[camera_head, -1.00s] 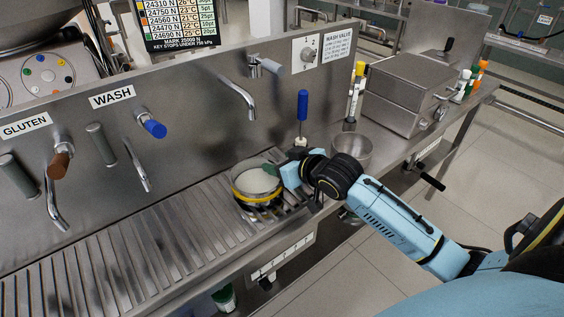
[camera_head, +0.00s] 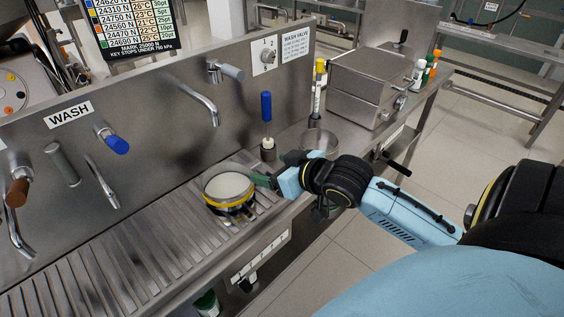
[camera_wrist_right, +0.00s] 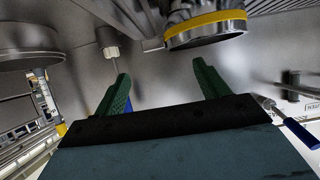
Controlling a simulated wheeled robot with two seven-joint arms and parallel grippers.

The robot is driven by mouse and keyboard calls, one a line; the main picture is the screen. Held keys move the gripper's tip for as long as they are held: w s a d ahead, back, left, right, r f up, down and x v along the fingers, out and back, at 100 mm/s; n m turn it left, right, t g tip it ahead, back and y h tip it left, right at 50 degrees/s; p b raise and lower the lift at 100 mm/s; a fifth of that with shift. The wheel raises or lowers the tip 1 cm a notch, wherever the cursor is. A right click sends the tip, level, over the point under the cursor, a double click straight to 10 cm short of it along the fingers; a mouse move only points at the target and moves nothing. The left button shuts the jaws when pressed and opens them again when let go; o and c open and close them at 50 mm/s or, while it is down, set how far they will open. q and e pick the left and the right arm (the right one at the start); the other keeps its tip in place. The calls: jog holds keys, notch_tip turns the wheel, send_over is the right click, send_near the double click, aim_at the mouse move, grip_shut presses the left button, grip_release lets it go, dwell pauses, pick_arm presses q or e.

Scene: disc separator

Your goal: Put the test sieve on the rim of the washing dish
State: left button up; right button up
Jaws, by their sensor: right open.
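The round steel test sieve (camera_head: 229,188), with a pale mesh and a yellow band, sits level on the ribbed drainboard. It also shows past my fingers at the top of the right wrist view (camera_wrist_right: 205,32). A steel bowl (camera_head: 322,139), apparently the washing dish, stands to its right, partly hidden behind my right wrist. My right gripper (camera_head: 262,181) is at the sieve's right side, its green fingertips near the wall; contact cannot be told. In the right wrist view its fingers (camera_wrist_right: 163,85) are spread with nothing between them. My left gripper is out of view.
A blue-handled tool (camera_head: 266,115) stands in a holder behind the gripper. A spout (camera_head: 205,105) reaches out behind the sieve. A steel box (camera_head: 372,85) stands at the back right. The drainboard (camera_head: 110,262) is clear to the left.

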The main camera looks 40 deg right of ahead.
jog(key=shift+v, duration=1.3)
jog(key=shift+c, duration=0.2)
